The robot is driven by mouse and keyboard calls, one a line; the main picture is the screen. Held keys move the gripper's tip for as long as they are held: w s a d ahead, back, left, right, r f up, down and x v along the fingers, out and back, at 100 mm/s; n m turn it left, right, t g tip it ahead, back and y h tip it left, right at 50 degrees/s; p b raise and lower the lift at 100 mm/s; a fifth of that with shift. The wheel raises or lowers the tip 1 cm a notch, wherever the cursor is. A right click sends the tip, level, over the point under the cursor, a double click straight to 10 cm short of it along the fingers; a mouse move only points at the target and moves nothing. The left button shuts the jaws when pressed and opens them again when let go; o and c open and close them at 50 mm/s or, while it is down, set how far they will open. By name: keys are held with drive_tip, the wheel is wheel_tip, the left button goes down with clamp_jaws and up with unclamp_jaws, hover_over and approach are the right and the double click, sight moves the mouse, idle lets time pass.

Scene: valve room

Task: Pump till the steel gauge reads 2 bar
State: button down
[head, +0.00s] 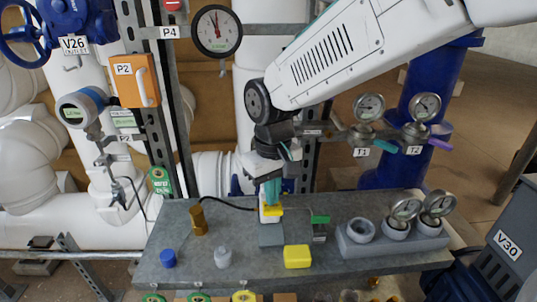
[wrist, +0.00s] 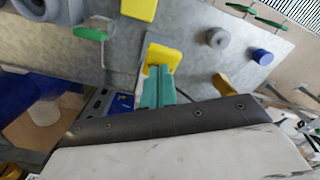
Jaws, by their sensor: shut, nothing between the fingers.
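My gripper (head: 271,198), with teal fingers, is shut and points down over the bench. Its fingertips are right at a yellow top or lever (head: 272,211) on a small white body that I take to be the pump; whether they touch I cannot tell. In the wrist view the shut fingers (wrist: 153,88) overlap the yellow part (wrist: 166,55). Steel-rimmed gauges stand on the T1 pipe (head: 369,107) and the T2 pipe (head: 425,106). Two more, the left one (head: 404,208) and the right one (head: 439,203), sit in a grey holder. Their needles are too small to read.
On the bench (head: 180,245) stand a brass cylinder (head: 198,220), a blue cap (head: 168,258), a grey knob (head: 223,257), a yellow block (head: 297,256) and a green-handled part (head: 320,228). A black-rimmed dial (head: 216,32) hangs by P4. A black hose (head: 228,205) runs behind the pump.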

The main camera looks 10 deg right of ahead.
drive_tip(key=shift+r, duration=0.5)
idle(1.5)
drive_tip(key=shift+f, duration=0.1)
drive_tip(key=shift+f, duration=2.45)
drive_tip(key=shift+r, duration=2.55)
